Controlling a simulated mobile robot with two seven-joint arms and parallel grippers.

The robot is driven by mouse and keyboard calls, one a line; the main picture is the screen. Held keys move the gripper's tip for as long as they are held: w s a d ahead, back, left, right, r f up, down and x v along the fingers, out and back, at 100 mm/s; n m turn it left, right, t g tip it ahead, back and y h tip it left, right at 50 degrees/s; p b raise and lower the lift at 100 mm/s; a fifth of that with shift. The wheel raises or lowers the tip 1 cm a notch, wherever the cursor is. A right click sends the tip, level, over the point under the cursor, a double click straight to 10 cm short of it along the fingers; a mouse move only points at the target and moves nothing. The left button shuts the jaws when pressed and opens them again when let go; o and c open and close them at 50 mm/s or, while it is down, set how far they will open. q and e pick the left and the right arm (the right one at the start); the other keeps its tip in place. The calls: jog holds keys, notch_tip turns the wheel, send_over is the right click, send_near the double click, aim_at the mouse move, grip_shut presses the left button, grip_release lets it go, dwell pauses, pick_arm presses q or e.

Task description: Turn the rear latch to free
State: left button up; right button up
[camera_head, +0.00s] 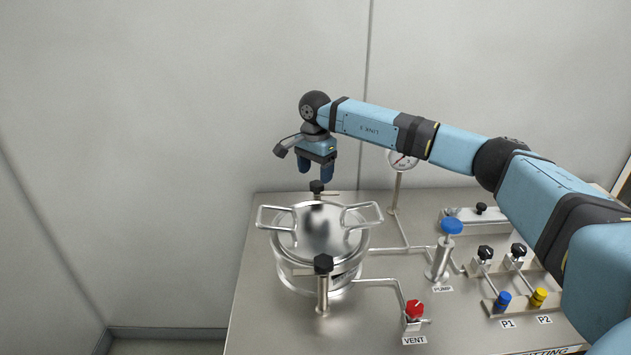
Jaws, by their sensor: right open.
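The rear latch (317,187) is a black knob on a post behind the round steel vessel (319,232), at the vessel's far rim. A thin pointer-like strip shows beside the knob. My right gripper (315,175) hangs fingers-down just above the rear latch. Its blue fingers are apart and nothing is between them. The gripper looks clear of the knob, with a small gap. The front latch (323,264) is a similar black knob on a post at the vessel's near side. My left gripper does not show.
A pressure gauge (402,160) stands on a pipe right of the gripper, partly behind my arm. The blue-topped pump (451,228), red vent knob (414,309), and blue (503,300) and yellow (539,297) P1 and P2 fittings stand right. Steel handles (361,216) rise from the lid.

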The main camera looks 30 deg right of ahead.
aim_at(316, 184)
notch_tip(316, 184, up, 10)
jog(key=shift+r+b, duration=0.15)
jog(key=shift+b, duration=0.15)
jog(key=shift+s, duration=0.1)
dwell(0.4)
